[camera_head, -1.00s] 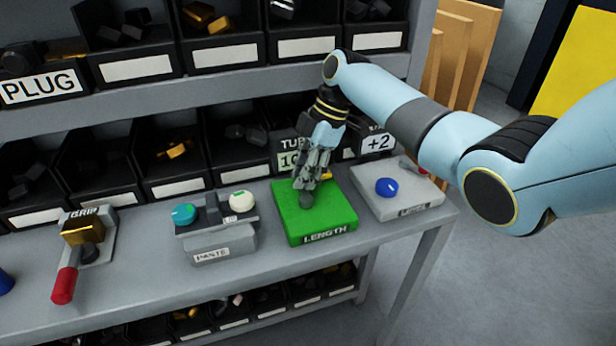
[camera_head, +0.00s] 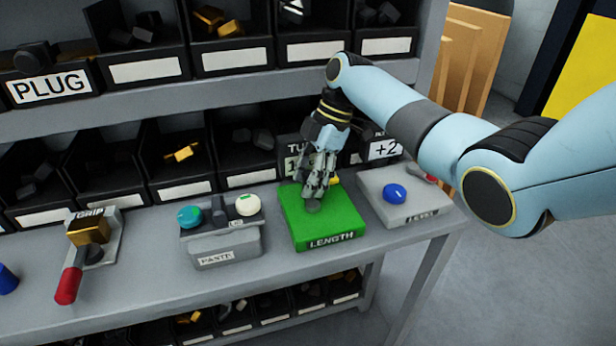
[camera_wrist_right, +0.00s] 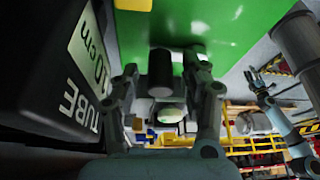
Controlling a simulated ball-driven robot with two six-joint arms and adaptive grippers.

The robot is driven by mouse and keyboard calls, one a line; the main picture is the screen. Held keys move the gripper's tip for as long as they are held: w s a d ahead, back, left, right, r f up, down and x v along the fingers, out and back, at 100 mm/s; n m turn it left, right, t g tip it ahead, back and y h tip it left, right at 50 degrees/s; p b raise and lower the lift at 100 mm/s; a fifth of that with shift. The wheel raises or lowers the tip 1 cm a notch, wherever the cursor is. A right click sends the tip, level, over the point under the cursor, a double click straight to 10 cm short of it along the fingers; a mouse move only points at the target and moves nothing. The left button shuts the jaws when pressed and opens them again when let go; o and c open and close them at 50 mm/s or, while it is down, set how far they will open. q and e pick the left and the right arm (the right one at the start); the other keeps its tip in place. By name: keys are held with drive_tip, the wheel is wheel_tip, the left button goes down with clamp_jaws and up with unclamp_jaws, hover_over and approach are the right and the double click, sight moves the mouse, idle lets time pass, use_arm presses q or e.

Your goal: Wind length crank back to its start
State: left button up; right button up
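The green LENGTH box (camera_head: 345,226) sits on the bench, with its name on the front. A dark round crank knob (camera_head: 313,206) shows on its top below my right gripper (camera_head: 318,190). In the right wrist view, the knob's dark cylinder (camera_wrist_right: 160,72) stands between the fingers of my right gripper (camera_wrist_right: 162,80), with a gap visible on each side. Those fingers are open around it. The crank's arm is mostly hidden. A TUBE display (camera_wrist_right: 75,80) ends in "0 cm". My left gripper (camera_wrist_right: 262,78) shows small in the wrist view, fingers apart and empty.
Right of the green box is a grey box with a blue knob (camera_head: 394,194) and a "+2" display (camera_head: 384,148). Left are the PASTE box (camera_head: 222,245) and the GRIP lever with red handle (camera_head: 68,285). Shelf bins (camera_head: 180,160) stand close behind.

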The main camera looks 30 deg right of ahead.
drive_tip(key=v, duration=1.2)
idle(0.3)
